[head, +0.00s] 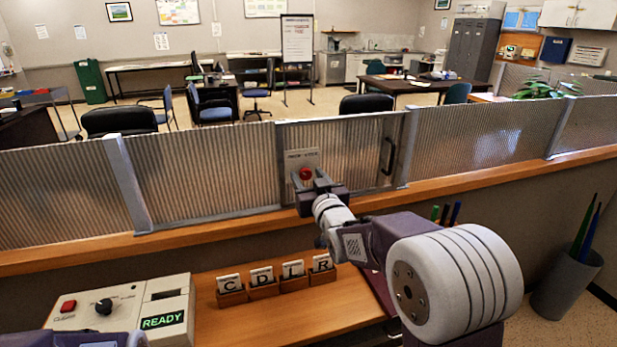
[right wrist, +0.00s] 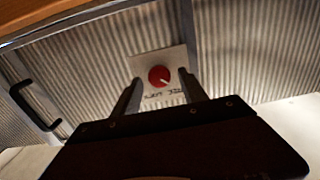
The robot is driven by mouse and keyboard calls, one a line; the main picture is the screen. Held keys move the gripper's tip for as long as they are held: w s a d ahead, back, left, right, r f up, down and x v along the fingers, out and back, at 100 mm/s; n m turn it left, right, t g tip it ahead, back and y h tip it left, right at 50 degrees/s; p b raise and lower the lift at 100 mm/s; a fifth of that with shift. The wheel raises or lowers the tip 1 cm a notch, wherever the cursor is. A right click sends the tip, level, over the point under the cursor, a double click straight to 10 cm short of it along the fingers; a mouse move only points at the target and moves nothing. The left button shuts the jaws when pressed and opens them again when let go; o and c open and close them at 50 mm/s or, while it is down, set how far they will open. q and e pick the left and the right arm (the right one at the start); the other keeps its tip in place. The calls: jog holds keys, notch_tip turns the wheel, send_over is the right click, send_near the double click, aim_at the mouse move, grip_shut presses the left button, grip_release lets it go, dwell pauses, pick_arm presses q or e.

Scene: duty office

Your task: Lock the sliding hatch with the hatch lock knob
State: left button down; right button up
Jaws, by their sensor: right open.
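The red hatch lock knob (head: 305,173) sits on a pale labelled plate at the left side of the sliding hatch (head: 345,150), a ribbed translucent panel. The hatch's dark handle (head: 388,156) is at its right side. My right gripper (head: 311,182) is open in front of the knob. In the right wrist view the knob (right wrist: 159,76) appears between the open fingertips (right wrist: 160,77), with a light pointer mark on its face. I cannot tell whether the fingers touch it. The lettering on the plate is too small to read. My left gripper is out of view.
A wooden ledge (head: 240,223) runs below the ribbed screen. On the desk stand a control box (head: 120,308) reading READY and letter card holders (head: 277,284) marked C, D, I, R. A bin (head: 566,285) with long sticks stands at the right.

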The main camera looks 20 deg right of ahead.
grip_shut()
jog(key=shift+f, duration=0.1)
jog(key=m+b, duration=0.2)
jog(key=m, duration=0.1)
jog(key=shift+f+b, duration=0.15)
jog(key=shift+b, duration=0.15)
jog(key=m+b, duration=0.2)
jog(key=m, duration=0.3)
jog(key=shift+d+m+b, duration=0.1)
jog(key=shift+m+b, duration=0.25)
jog(key=shift+m, duration=0.05)
jog(key=m+b, duration=0.1)
jog(key=m, duration=0.3)
jog(key=shift+m, duration=0.3)
jog(key=shift+m+b, duration=0.6)
jog(key=shift+m, duration=1.6)
